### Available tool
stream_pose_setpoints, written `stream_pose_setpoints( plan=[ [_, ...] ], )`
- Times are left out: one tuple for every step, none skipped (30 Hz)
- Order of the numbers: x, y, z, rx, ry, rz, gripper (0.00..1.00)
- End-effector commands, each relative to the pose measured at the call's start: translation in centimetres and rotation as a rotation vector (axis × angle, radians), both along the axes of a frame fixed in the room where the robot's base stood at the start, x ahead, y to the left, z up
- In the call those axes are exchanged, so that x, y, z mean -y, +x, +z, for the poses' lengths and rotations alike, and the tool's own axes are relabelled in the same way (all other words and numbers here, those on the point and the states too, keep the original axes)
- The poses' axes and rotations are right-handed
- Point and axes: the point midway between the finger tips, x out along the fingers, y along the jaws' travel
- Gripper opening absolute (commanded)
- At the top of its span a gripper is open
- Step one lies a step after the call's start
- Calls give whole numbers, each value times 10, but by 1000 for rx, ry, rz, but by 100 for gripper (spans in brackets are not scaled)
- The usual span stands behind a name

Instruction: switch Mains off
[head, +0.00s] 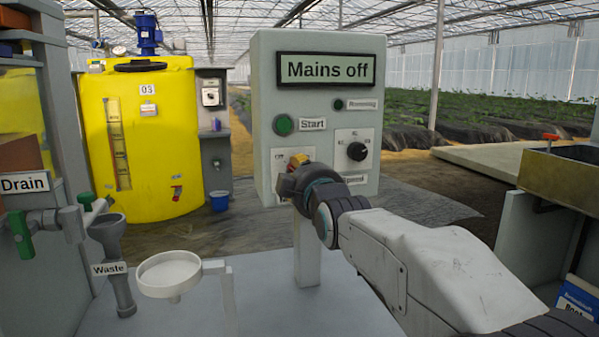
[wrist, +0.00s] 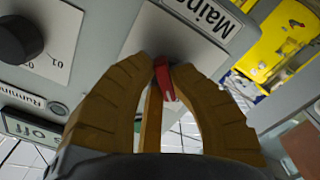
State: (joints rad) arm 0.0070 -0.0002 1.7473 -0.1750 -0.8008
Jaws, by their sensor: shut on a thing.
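The grey control box (head: 262,100) stands ahead, and the display (head: 325,70) at its top reads "Mains off". The mains switch has a red handle (wrist: 166,84), seen in the wrist view beside a label (wrist: 205,14) whose visible part reads "Main". My gripper (wrist: 162,70) is shut on the red handle, with one brown finger on each side. In the head view my gripper (head: 291,178) is at the box's lower left and covers most of the switch. The handle's exact position against its markings is hidden.
On the box, a green Start button (head: 284,125), a Running lamp (head: 338,104) and a black speed knob (head: 357,151) sit close by. A white funnel (head: 168,270) and drain pipes stand at the left. A yellow tank (head: 160,120) is behind.

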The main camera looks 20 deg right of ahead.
Motion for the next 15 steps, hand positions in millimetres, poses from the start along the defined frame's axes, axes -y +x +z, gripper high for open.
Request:
stream_pose_setpoints(
  plan=[
    [-2,0,4,12,-2,4,0],
    [-2,0,4,12,-2,4,0],
    [-2,0,5,12,-2,4,0],
    [-2,0,5,12,-2,4,0],
    [-2,0,5,12,-2,4,0],
    [-2,0,5,12,-2,4,0],
    [-2,0,5,12,-1,4,0],
    [-2,0,5,12,-1,4,0],
    [-2,0,5,12,-1,4,20],
    [-2,0,4,11,-1,3,23],
    [-2,0,4,11,-1,3,26],
    [-2,0,4,10,-1,3,29],
    [-2,0,4,10,-1,3,32],
    [-2,0,3,8,0,3,35],
    [-1,0,3,8,0,2,38]
  ],
)
